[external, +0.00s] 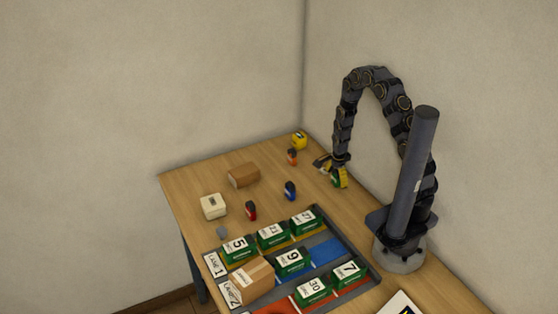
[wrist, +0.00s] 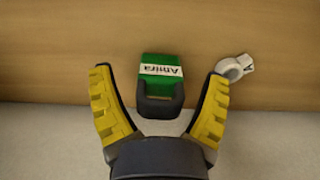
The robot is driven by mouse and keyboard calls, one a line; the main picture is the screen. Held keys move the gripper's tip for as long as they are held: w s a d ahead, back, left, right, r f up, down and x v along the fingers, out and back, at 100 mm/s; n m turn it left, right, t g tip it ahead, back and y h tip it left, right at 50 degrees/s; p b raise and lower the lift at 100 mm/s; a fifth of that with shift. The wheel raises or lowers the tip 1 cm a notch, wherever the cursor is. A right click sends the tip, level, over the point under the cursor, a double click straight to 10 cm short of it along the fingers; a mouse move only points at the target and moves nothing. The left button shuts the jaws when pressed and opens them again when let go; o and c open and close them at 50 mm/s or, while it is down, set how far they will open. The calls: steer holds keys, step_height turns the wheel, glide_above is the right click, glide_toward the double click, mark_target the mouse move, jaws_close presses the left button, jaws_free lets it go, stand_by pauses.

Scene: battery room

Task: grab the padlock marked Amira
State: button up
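The padlock marked Amira (wrist: 160,82) is green with a white name band and a dark shackle. In the wrist view it lies between my gripper's spread fingers, its shackle toward the palm. Clear gaps show on both sides, with no finger touching it. My gripper (wrist: 158,76) is open, with yellow ridged fingers. In the external view my gripper (external: 340,178) points down at the table's far right part, and the padlock there is mostly hidden by it.
Red (external: 251,211), blue (external: 290,191) and orange (external: 292,156) padlock-like items stand to the left.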

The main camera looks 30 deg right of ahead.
steer(key=c, duration=1.2)
steer(key=shift+r, duration=0.15)
